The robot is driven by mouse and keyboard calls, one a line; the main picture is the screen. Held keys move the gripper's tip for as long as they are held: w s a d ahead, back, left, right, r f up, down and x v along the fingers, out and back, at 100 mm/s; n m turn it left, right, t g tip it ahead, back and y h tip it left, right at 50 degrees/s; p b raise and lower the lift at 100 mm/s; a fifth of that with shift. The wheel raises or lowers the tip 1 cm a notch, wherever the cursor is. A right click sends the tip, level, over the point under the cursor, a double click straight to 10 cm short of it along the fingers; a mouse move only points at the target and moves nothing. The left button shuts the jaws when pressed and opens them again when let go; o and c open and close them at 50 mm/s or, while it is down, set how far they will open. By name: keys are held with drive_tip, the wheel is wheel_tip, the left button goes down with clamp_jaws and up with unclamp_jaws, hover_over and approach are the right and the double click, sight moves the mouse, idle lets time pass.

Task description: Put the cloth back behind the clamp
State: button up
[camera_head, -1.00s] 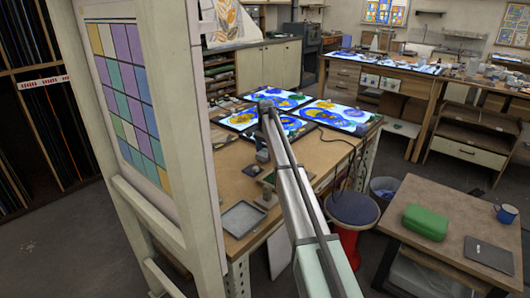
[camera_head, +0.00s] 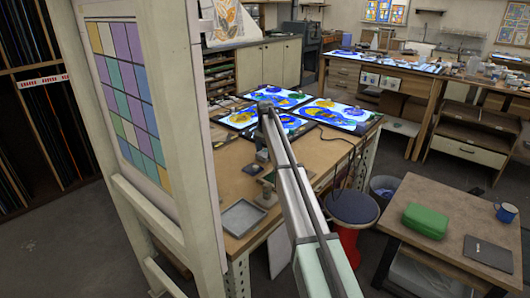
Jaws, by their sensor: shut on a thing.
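My arm reaches from the bottom of the view over the front workbench (camera_head: 225,160) and bends down at its far end. My gripper (camera_head: 263,158) is small, dark and partly behind my arm, low over the bench. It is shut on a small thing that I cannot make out. A small dark piece (camera_head: 252,169) stands on the bench just beside it; I cannot tell whether it is the clamp. I cannot make out the cloth; it may be hidden by my arm or too small to see.
Lit blue-and-yellow glass panels (camera_head: 335,114) lie on the bench behind my gripper. A grey tray (camera_head: 243,217) lies at its near end. A pale easel (camera_head: 190,150) stands close on the left. A stool (camera_head: 353,208) and a low table with a green case (camera_head: 425,220) are on the right.

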drive_tip(key=shift+f, duration=0.25)
idle(0.4)
drive_tip(key=o, duration=1)
